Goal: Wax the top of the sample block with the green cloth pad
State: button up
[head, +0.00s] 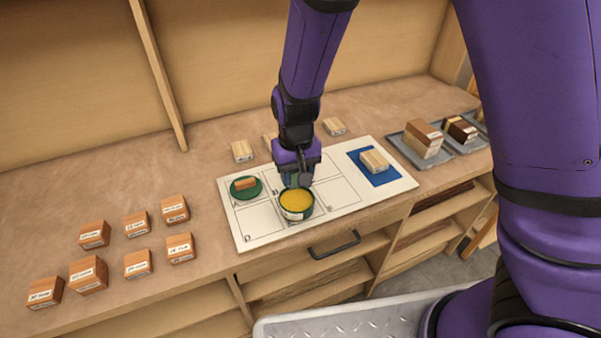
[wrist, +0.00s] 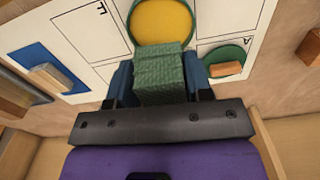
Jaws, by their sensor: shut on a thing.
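My gripper (head: 297,178) points down over the white board and is shut on the green cloth pad (wrist: 160,72). The pad is a ribbed green block between the two fingers; in the head view it is mostly hidden by the gripper. A round green tin of yellow wax (head: 296,202) is right beside the pad; it also shows in the wrist view (wrist: 161,20). I cannot tell whether the pad touches the wax. A pale wood sample block (head: 374,161) lies flat on a blue mat (head: 382,180) at the board's right; the block shows in the wrist view (wrist: 48,77).
A green disc (head: 239,193) with an orange-brown block (head: 245,184) lies on the board's left (head: 250,219). Several labelled brown blocks (head: 88,271) stand at left. Pale blocks (head: 242,151) lie behind the board. Grey trays (head: 428,157) with laminated blocks stand at right.

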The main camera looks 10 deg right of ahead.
aim_at(296, 201)
jog(key=shift+f, duration=2.95)
jog(key=shift+s+f, duration=0.1)
jog(key=shift+f, duration=0.45)
jog(key=shift+r, duration=3.55)
